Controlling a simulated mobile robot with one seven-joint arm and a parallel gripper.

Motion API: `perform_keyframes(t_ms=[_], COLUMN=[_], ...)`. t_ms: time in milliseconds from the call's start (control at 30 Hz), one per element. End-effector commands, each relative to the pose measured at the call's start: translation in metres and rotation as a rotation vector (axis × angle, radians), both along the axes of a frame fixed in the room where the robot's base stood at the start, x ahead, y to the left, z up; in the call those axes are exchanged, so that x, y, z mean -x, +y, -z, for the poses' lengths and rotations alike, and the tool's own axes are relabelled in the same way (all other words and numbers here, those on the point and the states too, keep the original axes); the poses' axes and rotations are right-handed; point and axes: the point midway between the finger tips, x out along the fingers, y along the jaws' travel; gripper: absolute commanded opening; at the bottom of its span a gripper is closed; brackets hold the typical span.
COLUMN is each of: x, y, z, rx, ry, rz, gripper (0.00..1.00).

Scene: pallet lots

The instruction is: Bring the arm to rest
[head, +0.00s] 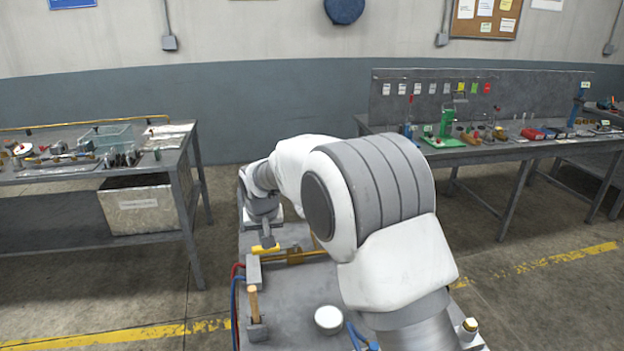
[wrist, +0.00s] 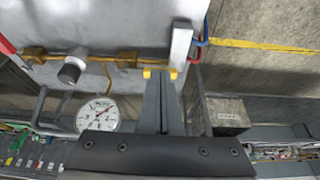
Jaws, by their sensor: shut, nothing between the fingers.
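My white and grey arm reaches forward over a grey work surface (head: 290,305) in the head view. My gripper (head: 266,248) is low over the left part of that surface, pointing down, with yellow at its tips. In the wrist view my gripper (wrist: 160,73) shows two grey fingers side by side with small yellow tips. The gripper is shut and holds nothing. Its tips appear close to a brass pipe (head: 295,257), which also shows in the wrist view (wrist: 112,57); whether they touch is unclear. My arm hides part of the surface.
A round gauge (wrist: 97,115) shows in the wrist view. A wooden-handled tool (head: 253,303) and a white round piece (head: 328,319) are on the surface. A cluttered bench (head: 60,178) stands left, another bench (head: 500,150) right.

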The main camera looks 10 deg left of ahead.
Motion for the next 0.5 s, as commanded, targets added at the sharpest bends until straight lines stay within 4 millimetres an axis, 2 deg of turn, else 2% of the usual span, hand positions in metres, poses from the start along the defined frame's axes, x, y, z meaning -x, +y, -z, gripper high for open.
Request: perform_keyframes(t_ms=[167,267,500], x=[0.009,0.023,0.071], y=[-0.045,-0.080,-0.158], z=[-0.050,-0.081,-0.143], rx=[-0.008,-0.011,-0.015], ry=[-0.014,-0.020,-0.036], rz=[0.034,0.057,0.111], gripper=[0.00,0.00,0.00])
